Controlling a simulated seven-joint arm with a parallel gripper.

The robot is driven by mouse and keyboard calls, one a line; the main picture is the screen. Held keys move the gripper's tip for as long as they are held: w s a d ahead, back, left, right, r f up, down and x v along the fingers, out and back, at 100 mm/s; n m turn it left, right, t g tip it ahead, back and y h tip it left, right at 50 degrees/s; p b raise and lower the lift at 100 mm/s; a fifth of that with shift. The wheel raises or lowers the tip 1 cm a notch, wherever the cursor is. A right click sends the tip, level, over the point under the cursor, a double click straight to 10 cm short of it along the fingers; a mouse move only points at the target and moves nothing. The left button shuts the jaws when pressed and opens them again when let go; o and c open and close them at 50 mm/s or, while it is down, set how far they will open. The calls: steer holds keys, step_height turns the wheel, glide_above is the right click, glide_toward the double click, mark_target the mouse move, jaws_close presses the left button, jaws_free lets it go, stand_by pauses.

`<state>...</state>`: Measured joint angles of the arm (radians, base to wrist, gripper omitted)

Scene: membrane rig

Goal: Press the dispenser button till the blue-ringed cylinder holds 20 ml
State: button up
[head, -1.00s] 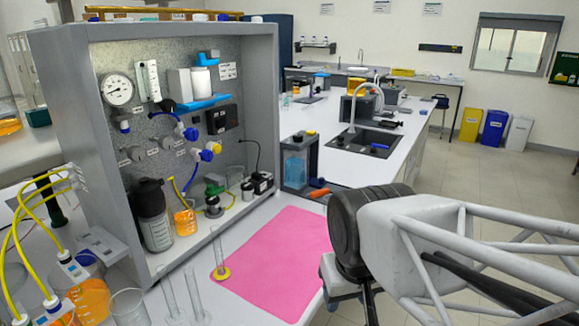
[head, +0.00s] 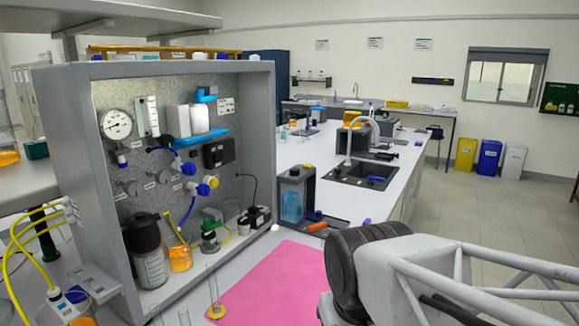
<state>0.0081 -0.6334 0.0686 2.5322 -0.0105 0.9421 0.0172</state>
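A dark-framed unit with a clear tank of blue liquid (head: 292,204) stands on the white bench beyond the pink mat. It may be the dispenser; I cannot make out a button on it. A thin clear cylinder with a yellow base (head: 216,311) stands upright on the left edge of the mat. The tops of other clear cylinders (head: 185,317) show at the bottom edge, cut off by the frame. I see no blue ring on any of them, and no liquid level can be read. My arm's dark joint and grey link are at the lower right; my gripper is out of view.
The pink mat (head: 275,285) is mostly bare. A grey panel cabinet (head: 92,180) with a gauge, valves, hoses and bottles stands at left. An orange-handled object (head: 317,227) lies before the blue tank. Yellow tubes (head: 25,255) hang at lower left.

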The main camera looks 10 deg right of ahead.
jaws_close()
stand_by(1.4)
